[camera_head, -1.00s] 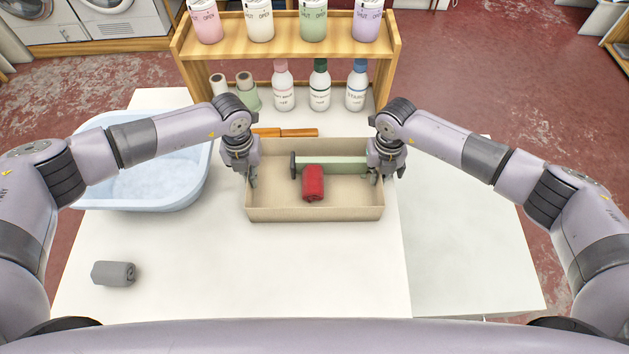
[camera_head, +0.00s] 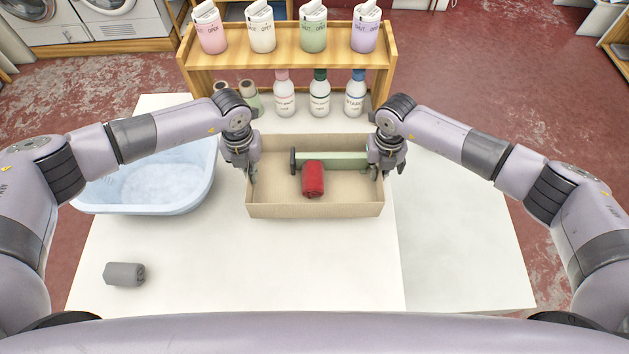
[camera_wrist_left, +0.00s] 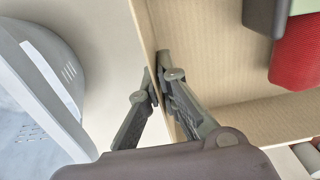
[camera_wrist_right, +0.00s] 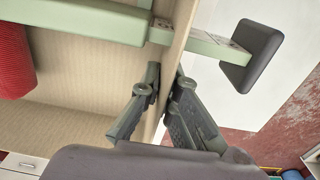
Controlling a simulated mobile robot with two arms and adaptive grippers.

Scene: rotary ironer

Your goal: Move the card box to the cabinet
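The card box (camera_head: 315,211) is a shallow open beige box in the middle of the head view, over the white table. It holds a red roll (camera_head: 313,180) and a light green bar (camera_head: 340,157) with dark end pads. My left gripper (camera_head: 252,178) has its fingers on either side of the box's left wall, closed on it in the left wrist view (camera_wrist_left: 165,88). My right gripper (camera_head: 378,170) grips the right wall likewise, as the right wrist view (camera_wrist_right: 165,88) shows. There the green bar crosses that wall, with one pad outside. I cannot single out the cabinet.
A pale blue basin (camera_head: 90,203) of whitish contents stands left of the box. A grey roll (camera_head: 124,274) lies at the front left of the white table (camera_head: 250,270). A wooden shelf (camera_head: 290,62) with canisters and bottles stands behind. The table's front and right are clear.

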